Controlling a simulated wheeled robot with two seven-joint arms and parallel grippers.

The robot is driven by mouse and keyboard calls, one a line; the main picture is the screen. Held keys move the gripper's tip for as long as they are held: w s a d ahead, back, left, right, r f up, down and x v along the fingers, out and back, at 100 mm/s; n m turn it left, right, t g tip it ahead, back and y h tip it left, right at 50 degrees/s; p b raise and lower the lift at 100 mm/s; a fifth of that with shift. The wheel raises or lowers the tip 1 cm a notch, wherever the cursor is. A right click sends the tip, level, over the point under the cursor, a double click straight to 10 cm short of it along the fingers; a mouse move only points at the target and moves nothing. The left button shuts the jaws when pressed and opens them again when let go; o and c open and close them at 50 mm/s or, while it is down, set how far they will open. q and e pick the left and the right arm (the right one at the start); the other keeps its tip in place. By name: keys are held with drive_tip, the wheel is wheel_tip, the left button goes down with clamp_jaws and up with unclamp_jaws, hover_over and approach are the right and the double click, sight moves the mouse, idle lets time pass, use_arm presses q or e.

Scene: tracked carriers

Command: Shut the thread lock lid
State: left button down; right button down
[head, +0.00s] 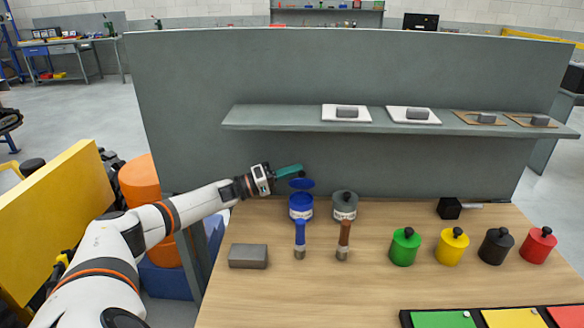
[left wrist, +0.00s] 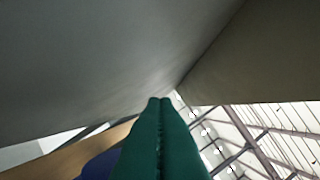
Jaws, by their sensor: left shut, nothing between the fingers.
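A blue pot (head: 301,207) stands on the wooden bench near the back panel, with its blue lid (head: 302,184) raised open behind and above its mouth. It is the only pot seen with its lid up; no label for thread lock is readable. My left gripper (head: 302,168) reaches in from the left, its green fingers closed together and empty, just above and slightly left of the raised lid. I cannot tell if they touch it. In the left wrist view the closed fingers (left wrist: 160,102) point towards a grey surface. My right gripper is not in view.
A grey block (head: 248,256) lies left. Several coloured knobbed pots stand right. A shelf (head: 270,118) juts out above.

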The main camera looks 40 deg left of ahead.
sight(292, 181)
use_arm(q)
drive_tip(key=shift+s+d, duration=0.4)
drive_tip(key=shift+s, duration=0.1)
drive_tip(key=shift+s+d+f+m, duration=0.15)
drive_tip(key=shift+f+m, duration=0.05)
drive_tip(key=shift+m, duration=0.3)
drive_tip(key=m, duration=0.1)
drive_tip(key=s+d+m+h, duration=0.1)
drive_tip(key=m, duration=0.1)
drive_tip(key=shift+f+h, duration=0.3)
drive_tip(key=shift+f, duration=0.1)
drive_tip(key=shift+s+d+f+b, duration=0.15)
drive_tip(key=shift+s+f+b, duration=0.1)
drive_tip(key=shift+b, duration=0.3)
drive_tip(key=shift+s+d+f+m+h, duration=0.15)
drive_tip(key=shift+m+h, duration=0.1)
drive_tip(key=shift+m, duration=0.25)
drive_tip(key=shift+s+m+h, duration=0.1)
drive_tip(key=shift+m+h, duration=0.15)
drive_tip(key=shift+m, duration=0.25)
drive_tip(key=shift+s+d+f+b, duration=0.15)
drive_tip(key=shift+f+b, duration=0.05)
drive_tip(key=shift+b, duration=0.1)
drive_tip(key=shift+f, duration=0.1)
